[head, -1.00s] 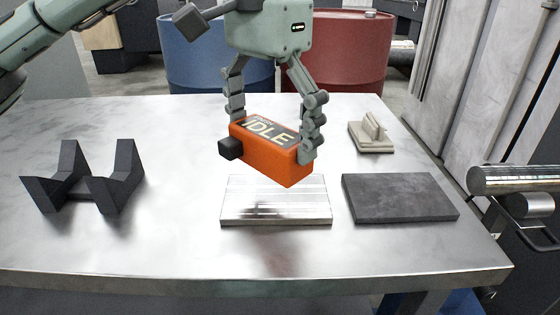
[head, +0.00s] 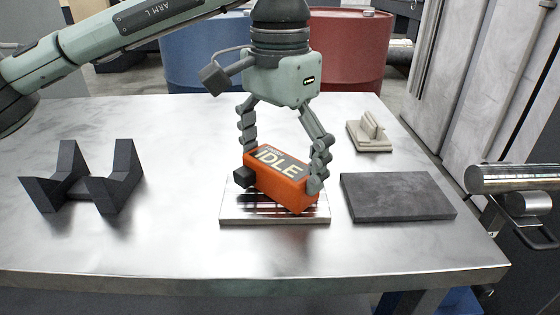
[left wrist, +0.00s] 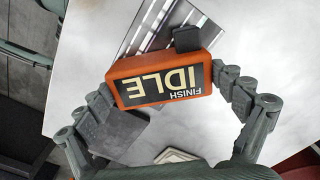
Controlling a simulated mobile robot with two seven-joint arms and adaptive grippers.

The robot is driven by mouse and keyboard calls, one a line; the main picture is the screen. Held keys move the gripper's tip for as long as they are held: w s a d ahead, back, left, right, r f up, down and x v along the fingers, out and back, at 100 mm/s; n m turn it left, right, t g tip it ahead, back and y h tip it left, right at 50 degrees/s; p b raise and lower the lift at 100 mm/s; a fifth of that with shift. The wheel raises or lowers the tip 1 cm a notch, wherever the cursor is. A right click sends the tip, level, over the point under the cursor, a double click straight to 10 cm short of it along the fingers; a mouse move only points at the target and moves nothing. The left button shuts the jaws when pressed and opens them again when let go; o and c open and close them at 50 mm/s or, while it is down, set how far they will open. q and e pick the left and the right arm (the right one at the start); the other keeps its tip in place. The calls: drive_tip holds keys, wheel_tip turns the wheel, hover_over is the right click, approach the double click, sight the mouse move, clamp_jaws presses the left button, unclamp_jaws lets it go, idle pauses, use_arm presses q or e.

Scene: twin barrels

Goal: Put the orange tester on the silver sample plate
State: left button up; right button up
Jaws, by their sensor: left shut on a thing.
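My right gripper is not in view.
A dark grey plate (head: 398,196) lies just right of the silver one. A black cradle (head: 85,185) stands at the left of the metal table (head: 180,250). A beige block (head: 370,135) is at the back right. Blue (head: 205,60) and red (head: 350,50) barrels stand behind.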

sight(280, 162)
use_arm(q)
drive_tip(key=o, duration=1.1)
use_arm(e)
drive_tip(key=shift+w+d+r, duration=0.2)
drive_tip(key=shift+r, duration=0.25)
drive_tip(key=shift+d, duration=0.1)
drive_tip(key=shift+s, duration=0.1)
use_arm(q)
drive_tip(key=shift+r+p, duration=0.3)
drive_tip(key=shift+r, duration=0.55)
wheel_tip(280, 162, up, 11)
drive_tip(key=shift+f, duration=0.2)
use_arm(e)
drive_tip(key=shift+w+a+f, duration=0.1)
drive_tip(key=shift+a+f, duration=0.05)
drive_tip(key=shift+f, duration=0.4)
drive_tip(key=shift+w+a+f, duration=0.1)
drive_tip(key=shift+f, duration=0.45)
